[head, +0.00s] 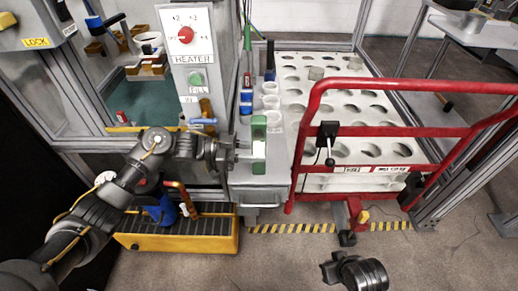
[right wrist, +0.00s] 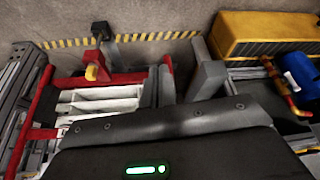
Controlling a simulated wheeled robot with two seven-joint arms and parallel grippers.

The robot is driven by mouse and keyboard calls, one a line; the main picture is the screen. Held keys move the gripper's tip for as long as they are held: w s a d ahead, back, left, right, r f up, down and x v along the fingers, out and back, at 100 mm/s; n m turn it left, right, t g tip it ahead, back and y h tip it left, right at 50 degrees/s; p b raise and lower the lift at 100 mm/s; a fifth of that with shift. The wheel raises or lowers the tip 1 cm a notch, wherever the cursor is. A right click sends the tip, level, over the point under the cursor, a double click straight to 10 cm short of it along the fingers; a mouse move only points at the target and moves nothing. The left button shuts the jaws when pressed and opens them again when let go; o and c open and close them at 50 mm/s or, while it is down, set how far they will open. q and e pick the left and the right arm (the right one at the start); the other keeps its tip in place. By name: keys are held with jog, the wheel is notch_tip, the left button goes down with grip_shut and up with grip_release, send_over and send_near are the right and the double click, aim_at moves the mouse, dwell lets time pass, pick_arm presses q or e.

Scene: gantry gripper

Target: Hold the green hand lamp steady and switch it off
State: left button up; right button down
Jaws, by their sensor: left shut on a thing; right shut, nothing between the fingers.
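The green hand lamp (head: 259,131) stands upright over the front end of the grey bench, near its drawer, in the head view. My left gripper (head: 247,150) comes in from the left and is shut on the lamp. The lamp's switch is too small to make out, and I cannot tell if it is lit. My right gripper (head: 330,269) is low at the bottom of the head view, well apart from the lamp. In the right wrist view its fingers (right wrist: 158,86) are together and empty. The lamp does not show there.
The red-railed cart (head: 298,160) with a white holed rack (head: 345,127) stands right of the bench. White cups (head: 270,103) and bottles stand behind the lamp. The heater panel (head: 190,62) is at left. A yellow bin (head: 180,242) stands below.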

jog(key=w+a+r+n+t+y, duration=0.2)
jog(key=w+a+r+n+t, duration=0.15)
jog(key=w+a+r, duration=0.45)
jog(key=n+t+y, duration=0.4)
jog(key=t+y, duration=0.2)
send_near(263, 148)
notch_tip(263, 148, down, 5)
jog(key=s+a, duration=0.1)
jog(key=s+a+r+n+t+y, duration=0.1)
jog(key=s+a+r+n+y, duration=0.1)
jog(key=r+y, duration=0.15)
jog(key=s+a+r+n+y, duration=0.2)
jog(key=r, duration=0.3)
jog(key=shift+w+a+r, duration=0.1)
jog(key=shift+w+a, duration=0.05)
jog(key=shift+w, duration=4.3)
